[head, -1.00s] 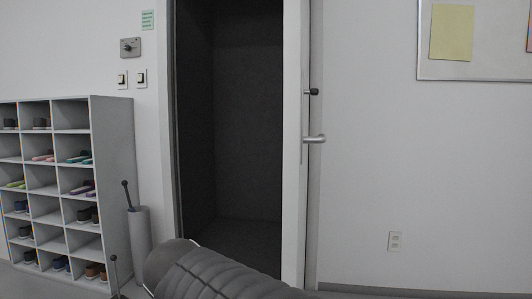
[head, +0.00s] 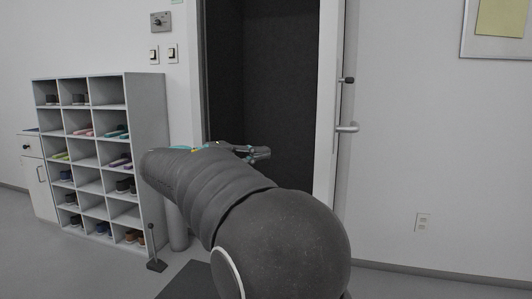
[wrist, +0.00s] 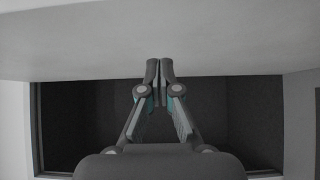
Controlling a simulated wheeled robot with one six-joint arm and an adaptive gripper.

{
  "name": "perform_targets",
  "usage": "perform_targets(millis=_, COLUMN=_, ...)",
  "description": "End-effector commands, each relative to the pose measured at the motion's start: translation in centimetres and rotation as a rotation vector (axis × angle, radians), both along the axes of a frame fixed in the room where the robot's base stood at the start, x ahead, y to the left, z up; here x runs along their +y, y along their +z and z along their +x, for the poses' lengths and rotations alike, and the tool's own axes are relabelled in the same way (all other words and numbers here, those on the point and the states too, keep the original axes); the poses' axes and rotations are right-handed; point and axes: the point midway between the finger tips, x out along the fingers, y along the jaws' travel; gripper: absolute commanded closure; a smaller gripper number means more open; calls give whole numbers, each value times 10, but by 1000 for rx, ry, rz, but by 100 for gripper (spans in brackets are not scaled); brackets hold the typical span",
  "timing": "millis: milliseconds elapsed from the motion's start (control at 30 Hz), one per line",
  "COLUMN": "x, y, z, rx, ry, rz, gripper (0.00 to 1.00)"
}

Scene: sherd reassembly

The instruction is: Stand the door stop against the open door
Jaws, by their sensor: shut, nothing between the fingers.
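A dark door stop (head: 156,264) with a flat base and a thin upright handle topped by a knob stands on the floor, in front of the shoe rack's right end. The open door (head: 328,110) stands nearly edge-on at the right of the dark doorway, with its lever handle (head: 347,128) showing. My gripper (head: 264,152) is raised in front of the doorway, well above and to the right of the door stop. In the wrist view its fingertips (wrist: 159,64) meet, shut and empty. My arm hides the lower doorway and the door's foot.
A grey shoe rack (head: 148,150) with several shoes stands at the left, beside a white cabinet (head: 38,185).

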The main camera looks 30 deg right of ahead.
Motion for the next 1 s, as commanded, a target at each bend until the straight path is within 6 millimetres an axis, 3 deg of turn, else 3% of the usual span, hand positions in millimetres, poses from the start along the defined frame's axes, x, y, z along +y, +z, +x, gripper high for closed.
perform_targets(millis=433, x=-84, y=0, z=-7, rx=1, ry=-3, rz=2, gripper=100)
perform_targets(millis=700, x=-102, y=0, z=-32, rx=1, ry=-1, rz=1, gripper=100)
perform_targets(millis=1000, x=-105, y=0, z=-36, rx=1, ry=1, rz=1, gripper=100)
